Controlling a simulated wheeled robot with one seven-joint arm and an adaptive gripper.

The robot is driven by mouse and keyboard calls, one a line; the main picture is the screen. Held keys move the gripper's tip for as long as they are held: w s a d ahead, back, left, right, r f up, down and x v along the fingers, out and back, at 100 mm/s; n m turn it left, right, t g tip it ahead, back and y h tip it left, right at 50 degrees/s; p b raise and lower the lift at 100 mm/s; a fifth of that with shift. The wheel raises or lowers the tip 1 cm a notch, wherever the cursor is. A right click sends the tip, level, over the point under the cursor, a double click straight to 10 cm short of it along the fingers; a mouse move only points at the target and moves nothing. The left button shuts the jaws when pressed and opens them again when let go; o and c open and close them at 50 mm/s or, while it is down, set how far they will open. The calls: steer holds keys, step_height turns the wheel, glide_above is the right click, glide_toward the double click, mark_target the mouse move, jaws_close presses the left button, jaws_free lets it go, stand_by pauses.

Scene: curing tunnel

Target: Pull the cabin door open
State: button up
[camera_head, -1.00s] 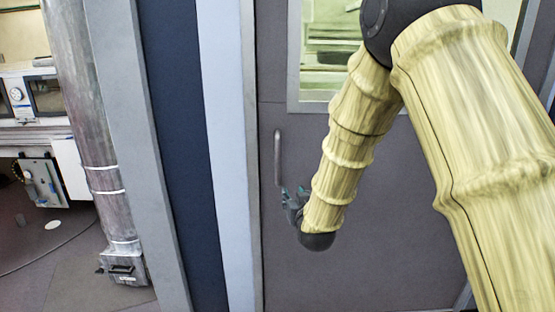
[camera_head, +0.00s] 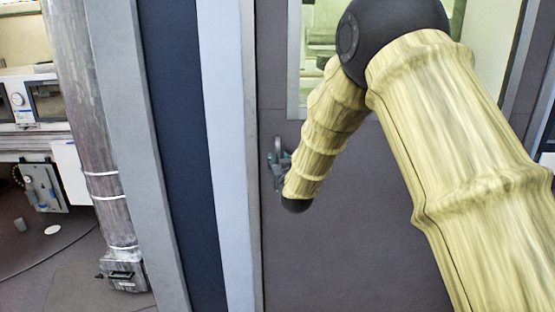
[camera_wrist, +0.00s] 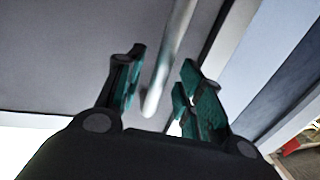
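The grey cabin door (camera_head: 350,240) fills the middle of the head view, with a window in its upper part, and stands in its frame. Its vertical bar handle (camera_head: 278,150) is near the door's left edge, partly covered by my gripper (camera_head: 274,165). In the wrist view, the handle (camera_wrist: 170,60) runs down between the two teal-padded fingers of my gripper (camera_wrist: 162,90). The fingers are apart, with a gap on both sides of the bar. The handle's rounded lower end shows between them.
A light door frame post (camera_head: 225,150) and a dark blue panel (camera_head: 180,150) stand left of the door. Further left is a silver duct (camera_head: 85,110) reaching down to the floor. A cable (camera_head: 50,262) lies on the floor at the far left.

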steer(key=shift+w+a, duration=0.2)
steer(key=shift+w, duration=0.65)
jaws_close()
